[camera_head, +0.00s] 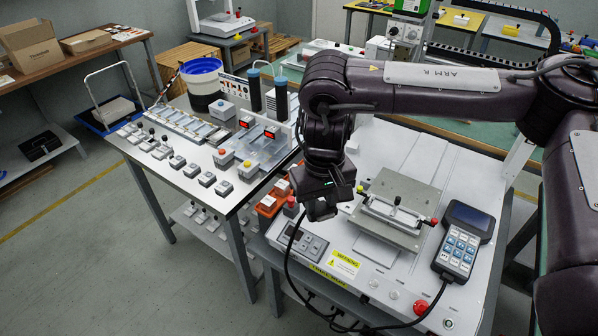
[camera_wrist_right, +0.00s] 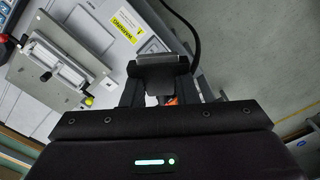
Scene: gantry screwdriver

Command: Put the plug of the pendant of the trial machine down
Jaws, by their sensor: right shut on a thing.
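The pendant (camera_head: 459,241), a grey handset with a dark screen and blue keys, lies on the right part of the white trial machine (camera_head: 375,275). My right gripper (camera_head: 322,203) points down above the machine's left part, near its display panel. It is shut on the dark plug, which it mostly hides in the head view. In the right wrist view the plug (camera_wrist_right: 158,68) shows as a dark block between the fingers of the right gripper (camera_wrist_right: 160,92). A black cable (camera_head: 287,262) hangs from near the gripper over the machine's front edge. My left gripper is out of view.
A fixture plate with a clamp (camera_head: 398,208) stands between my right gripper and the pendant. A red button (camera_head: 420,307) sits on the front edge. Orange boxes (camera_head: 270,203) are left of the gripper. A table with switches and trays (camera_head: 195,140) stands at left.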

